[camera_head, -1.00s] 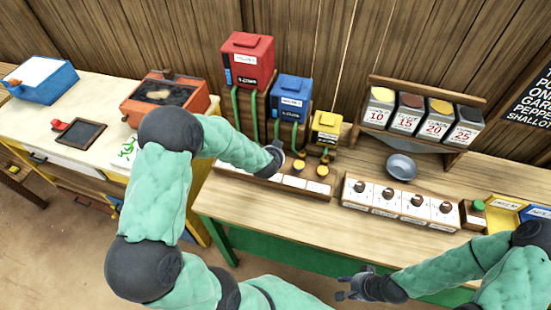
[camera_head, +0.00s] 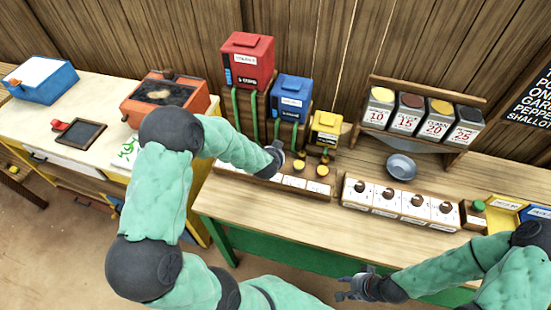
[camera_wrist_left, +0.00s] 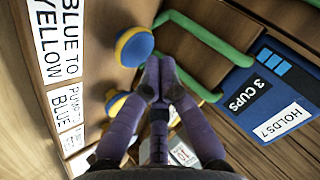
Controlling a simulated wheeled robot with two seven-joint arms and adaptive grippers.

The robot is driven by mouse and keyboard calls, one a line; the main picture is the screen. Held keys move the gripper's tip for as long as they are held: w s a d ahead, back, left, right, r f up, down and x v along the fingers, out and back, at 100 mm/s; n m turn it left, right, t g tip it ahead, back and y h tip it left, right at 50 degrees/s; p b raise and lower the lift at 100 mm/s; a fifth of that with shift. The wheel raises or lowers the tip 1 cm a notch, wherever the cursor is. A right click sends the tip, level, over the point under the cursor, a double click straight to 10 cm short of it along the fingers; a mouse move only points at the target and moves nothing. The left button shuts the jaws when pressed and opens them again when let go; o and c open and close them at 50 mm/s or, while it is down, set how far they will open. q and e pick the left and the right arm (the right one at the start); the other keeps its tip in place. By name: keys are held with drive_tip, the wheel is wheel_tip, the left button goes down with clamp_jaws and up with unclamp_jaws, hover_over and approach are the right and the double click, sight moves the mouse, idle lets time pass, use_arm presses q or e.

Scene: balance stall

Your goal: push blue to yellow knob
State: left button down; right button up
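A round yellow-and-blue knob (camera_wrist_left: 134,46) shows in the left wrist view beside the "BLUE TO YELLOW" label (camera_wrist_left: 60,35). My left gripper (camera_wrist_left: 157,80) is shut and empty, its fingertips together just beside and below that knob in the picture. I cannot tell whether they touch it. In the head view the left wrist hides the left fingers and part of the knob row; two yellow knobs (camera_head: 299,166) (camera_head: 322,171) show to its right. The blue tank (camera_head: 290,98) and the smaller yellow tank (camera_head: 325,128) stand behind. My right gripper (camera_head: 346,288) is open and empty in front of the bench.
A red tank (camera_head: 247,60) stands left of the blue one. Green pipes (camera_wrist_left: 205,38) run close to the left fingers. A second knob (camera_wrist_left: 115,103) is near them. A switch box (camera_head: 400,205), grey bowl (camera_head: 401,167) and jar rack (camera_head: 421,115) are at the right.

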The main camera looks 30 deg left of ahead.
use_arm(q)
drive_tip(key=shift+f, duration=0.3)
drive_tip(key=shift+f+b, duration=0.5)
drive_tip(key=shift+f, duration=0.25)
idle(1.0)
drive_tip(key=shift+r, duration=0.1)
drive_tip(key=shift+r+p, duration=1.1)
drive_tip(key=shift+p, duration=0.2)
drive_tip(key=shift+r, duration=0.1)
wheel_tip(320, 180, up, 5)
drive_tip(key=p, duration=0.5)
idle(0.6)
